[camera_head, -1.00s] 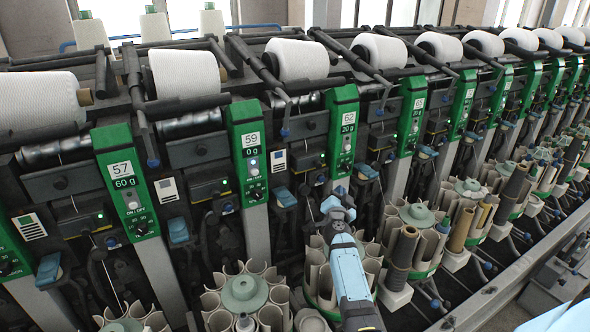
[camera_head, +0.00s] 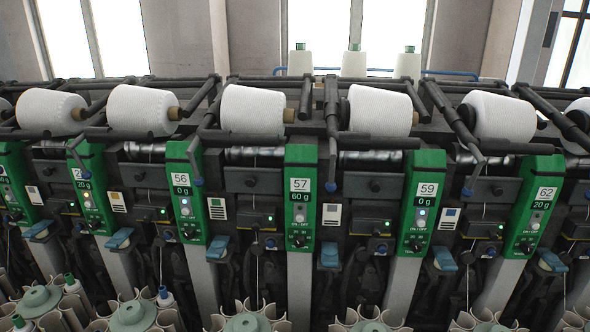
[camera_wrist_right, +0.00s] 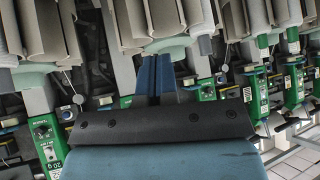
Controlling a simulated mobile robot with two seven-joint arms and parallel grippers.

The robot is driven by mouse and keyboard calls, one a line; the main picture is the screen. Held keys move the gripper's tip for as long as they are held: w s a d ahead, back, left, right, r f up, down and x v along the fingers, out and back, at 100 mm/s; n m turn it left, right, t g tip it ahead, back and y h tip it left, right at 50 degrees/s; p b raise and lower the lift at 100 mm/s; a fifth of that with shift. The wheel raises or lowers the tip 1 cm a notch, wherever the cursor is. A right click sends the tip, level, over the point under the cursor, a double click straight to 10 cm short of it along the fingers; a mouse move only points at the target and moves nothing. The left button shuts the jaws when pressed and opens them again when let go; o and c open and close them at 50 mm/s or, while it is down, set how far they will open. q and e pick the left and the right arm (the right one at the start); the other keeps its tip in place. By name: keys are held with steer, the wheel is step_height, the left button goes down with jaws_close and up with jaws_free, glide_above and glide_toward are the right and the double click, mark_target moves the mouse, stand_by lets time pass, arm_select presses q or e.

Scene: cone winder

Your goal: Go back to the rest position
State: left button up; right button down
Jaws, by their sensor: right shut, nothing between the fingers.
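My right gripper (camera_wrist_right: 155,76) shows only in the right wrist view; its blue fingers are together with nothing between them. Behind it are cups of a bobbin magazine (camera_wrist_right: 162,18) and green unit panels (camera_wrist_right: 45,140). I cannot tell how far the fingers are from the cups. In the head view neither gripper shows. That view faces the cone winder squarely, with green panels such as number 57 (camera_head: 300,198) and white yarn cones (camera_head: 380,110) in a row above them.
Round magazines with grey cups (camera_head: 134,314) line the lower edge of the head view. Blue levers (camera_head: 330,256) stick out between the panels. Spare cones (camera_head: 354,62) stand on top at the back, before bright windows. Light tiled floor (camera_wrist_right: 290,160) shows in the wrist view.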

steer(key=s+a+r+g+h, duration=0.1)
steer(key=s+g+h, duration=0.25)
steer(key=s, duration=1.05)
steer(key=w+a+f+t+y+p, duration=0.3)
steer(key=w+a+f+t+p, duration=0.3)
steer(key=f, duration=0.1)
steer(key=shift+a+y+p, duration=0.25)
steer(key=shift+y+p, duration=0.05)
steer(key=shift+y, duration=0.05)
steer(key=shift+t, duration=0.25)
stand_by(1.1)
